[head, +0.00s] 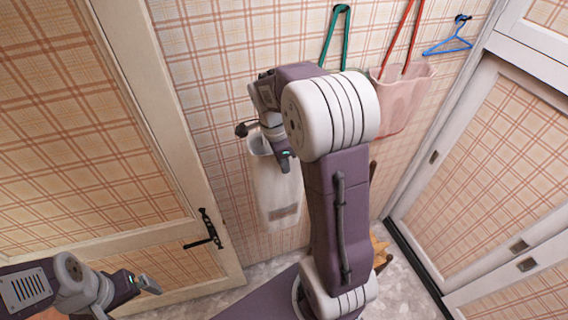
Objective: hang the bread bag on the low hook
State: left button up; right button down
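A long cream bag (272,185), which looks like the bread bag, hangs upright against the plaid wall with a small brownish patch near its bottom. A dark hook (242,129) sticks out of the wall by the bag's upper left corner. I cannot tell whether the bag's loop is over it. My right gripper (284,158) is at the bag's top right edge, in front of it. My arm hides part of the gripper, so its grip is unclear. My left gripper (146,285) is low at the left, away from the bag, its opening unclear.
A pink bag (402,100) with red straps and a green strap (337,38) hang higher on the wall. A blue hanger (448,42) is at upper right. A cream-framed door (165,120) stands at left, paneled doors (490,165) at right. Something orange-brown (380,248) lies partly behind my arm.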

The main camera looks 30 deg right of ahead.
pick_arm(q)
notch_tip(320, 180, up, 4)
jog(key=p, duration=0.3)
jog(key=shift+p, duration=0.4)
pick_arm(e)
jog(key=w+d+f, duration=0.2)
jog(key=w, duration=0.7)
jog(key=shift+w, duration=0.3)
jog(key=shift+d+f, duration=0.1)
jog(key=shift+f, duration=0.05)
